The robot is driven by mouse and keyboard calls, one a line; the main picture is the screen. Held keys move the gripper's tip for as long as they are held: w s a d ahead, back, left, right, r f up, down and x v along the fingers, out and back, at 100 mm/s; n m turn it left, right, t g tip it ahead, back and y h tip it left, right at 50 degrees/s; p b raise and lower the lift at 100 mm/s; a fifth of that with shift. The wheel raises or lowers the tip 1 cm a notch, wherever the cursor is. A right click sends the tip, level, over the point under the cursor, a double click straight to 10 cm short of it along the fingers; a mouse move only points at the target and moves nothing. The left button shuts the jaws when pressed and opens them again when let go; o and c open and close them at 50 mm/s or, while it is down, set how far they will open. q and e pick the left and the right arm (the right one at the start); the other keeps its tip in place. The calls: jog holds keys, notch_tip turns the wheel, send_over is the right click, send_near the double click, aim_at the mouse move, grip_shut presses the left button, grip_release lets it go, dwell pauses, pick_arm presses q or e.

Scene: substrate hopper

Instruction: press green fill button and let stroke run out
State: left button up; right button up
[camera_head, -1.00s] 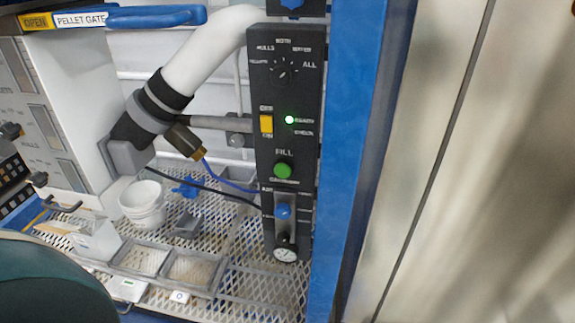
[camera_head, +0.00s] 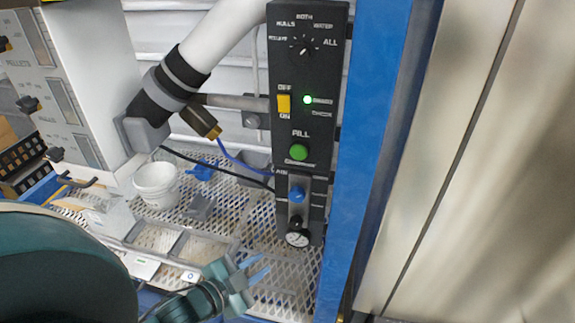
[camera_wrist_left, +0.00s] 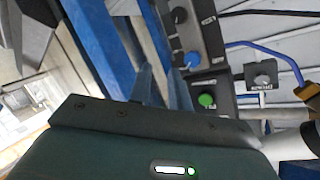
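The green fill button (camera_head: 299,152) sits on the black control panel (camera_head: 268,70), under the FILL label; it also shows in the left wrist view (camera_wrist_left: 206,100). Nothing touches it. My left gripper (camera_head: 267,262) is below and left of the panel's lower end, apart from it. Its two pale blue fingers stand a little apart with nothing between them. In the left wrist view the fingers (camera_wrist_left: 159,68) point up the picture, with the button to their right. My right gripper is in no view.
A white bucket (camera_head: 157,185) stands on the mesh shelf.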

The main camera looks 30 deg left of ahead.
aim_at(303, 155)
pick_arm(q)
jog(key=w+a+r+m, duration=0.1)
jog(key=r+m, duration=0.1)
jog(key=w+a+r+m+t+h, duration=0.1)
jog(key=a+r+m, duration=0.1)
jog(key=w+a+r+m+t+h+b, duration=0.1)
jog(key=a+r+m, duration=0.1)
jog(key=shift+w, duration=0.25)
jog(key=c, duration=0.3)
jog(key=r+m+h, duration=0.1)
jog(key=r+m, duration=0.1)
jog(key=w+a+r+m+h+b, duration=0.1)
jog(key=r+m, duration=0.2)
jog(key=w+r+m+h, duration=0.1)
jog(key=r+m+h, duration=0.1)
jog(key=m, duration=0.1)
jog(key=shift+w+a+r, duration=0.1)
jog(key=shift+a+r, duration=0.15)
jog(key=shift+r, duration=0.1)
grip_shut()
jog(key=shift+r+m, duration=0.35)
jog(key=shift+m, duration=0.25)
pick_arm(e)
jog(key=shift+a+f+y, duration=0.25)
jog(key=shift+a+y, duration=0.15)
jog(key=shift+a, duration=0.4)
pick_arm(q)
jog(key=shift+w+d, duration=0.1)
jog(key=shift+w, duration=0.05)
